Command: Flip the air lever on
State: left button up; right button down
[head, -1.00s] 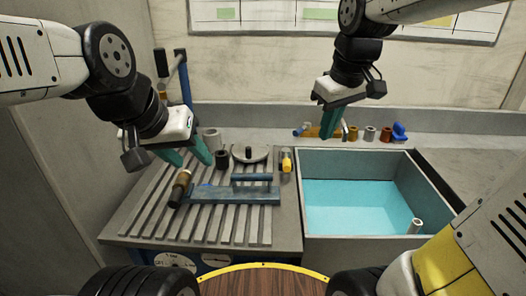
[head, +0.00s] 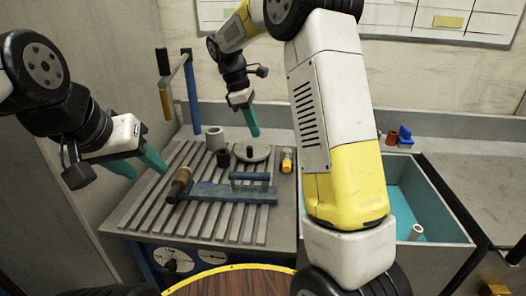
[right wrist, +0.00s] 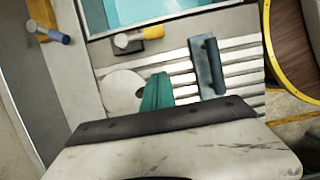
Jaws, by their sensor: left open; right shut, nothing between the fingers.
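I cannot tell for sure which part is the air lever. A brass-yellow fitting with a blue-tipped grey lever (right wrist: 50,36) shows at the upper left of the right wrist view; my right arm hides that spot in the head view. My right gripper (head: 254,132) is shut and empty, pointing down above the back of the slatted bench near a round grey disc (head: 252,152). Its teal fingers also show in the right wrist view (right wrist: 157,90), apart from the fitting. My left gripper (head: 146,172) is open and empty at the bench's left edge.
A blue post (head: 192,92) with a handled bar stands at the back left. A blue plate with a handle (head: 235,194), a brown cylinder (head: 179,184) and a yellow-handled tool (head: 287,160) lie on the bench. A basin (head: 440,222) is at right.

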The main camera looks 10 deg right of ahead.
aim_at(287, 161)
jog(key=x, duration=1)
jog(key=shift+r, duration=0.1)
jog(key=d, duration=0.2)
jog(key=shift+s+d+f, duration=0.25)
jog(key=shift+s+f, duration=0.05)
jog(key=shift+s, duration=0.05)
jog(key=shift+s+d+f, duration=0.15)
jog(key=shift+s+d, duration=0.05)
jog(key=shift+d, duration=0.5)
